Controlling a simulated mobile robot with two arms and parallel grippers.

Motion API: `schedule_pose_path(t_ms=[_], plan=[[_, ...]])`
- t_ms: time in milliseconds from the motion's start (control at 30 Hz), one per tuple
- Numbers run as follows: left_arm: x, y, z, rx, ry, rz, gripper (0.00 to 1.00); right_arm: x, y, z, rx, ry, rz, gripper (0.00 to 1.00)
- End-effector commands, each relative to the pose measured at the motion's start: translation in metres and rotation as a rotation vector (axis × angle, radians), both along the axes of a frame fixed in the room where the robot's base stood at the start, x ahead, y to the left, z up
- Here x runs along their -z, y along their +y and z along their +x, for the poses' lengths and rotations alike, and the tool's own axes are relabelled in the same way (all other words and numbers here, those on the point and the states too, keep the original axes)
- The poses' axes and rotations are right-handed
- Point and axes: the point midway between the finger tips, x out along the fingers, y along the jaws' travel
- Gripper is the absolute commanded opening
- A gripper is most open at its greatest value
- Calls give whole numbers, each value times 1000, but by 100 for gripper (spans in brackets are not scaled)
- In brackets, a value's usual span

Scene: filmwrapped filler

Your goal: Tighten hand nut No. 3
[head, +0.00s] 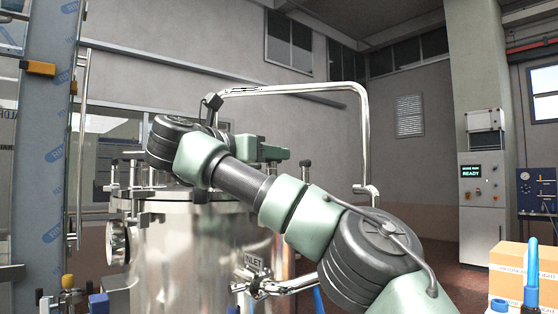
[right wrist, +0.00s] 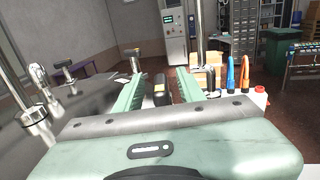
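A stainless steel tank (head: 185,255) stands in front of me, with several hand nuts with dark handles around its lid, such as one at the right of the rim (head: 306,168). I cannot read which is No. 3. My right arm reaches over the tank, and my right gripper (head: 283,154) is above the lid, partly hidden behind my arm. In the right wrist view, my right gripper (right wrist: 158,88) has its two green fingers apart. A dark knob-like part (right wrist: 161,92) shows between them, with no clear contact. Another hand nut (right wrist: 66,68) is to the left. My left gripper is not in view.
A bent steel pipe (head: 300,87) rises over the tank. A gauge (head: 117,243) and an inlet fitting (head: 262,284) stick out of its side. A tall film-covered post (head: 45,150) stands at left. A cardboard box (head: 522,265) is at lower right; a control cabinet (head: 482,220) stands behind.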

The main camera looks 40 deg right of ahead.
Motion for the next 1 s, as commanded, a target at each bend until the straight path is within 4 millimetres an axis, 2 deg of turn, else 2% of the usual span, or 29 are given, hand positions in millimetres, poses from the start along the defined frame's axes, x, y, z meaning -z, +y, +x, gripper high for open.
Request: schedule_pose_path(t_ms=[100,300,1000], plan=[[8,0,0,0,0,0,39,2,21,-6,-1,-1,-1,39],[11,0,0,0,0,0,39,1,37,-11,0,-1,0,39],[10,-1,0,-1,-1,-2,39,0,39,-12,0,0,0,39]])
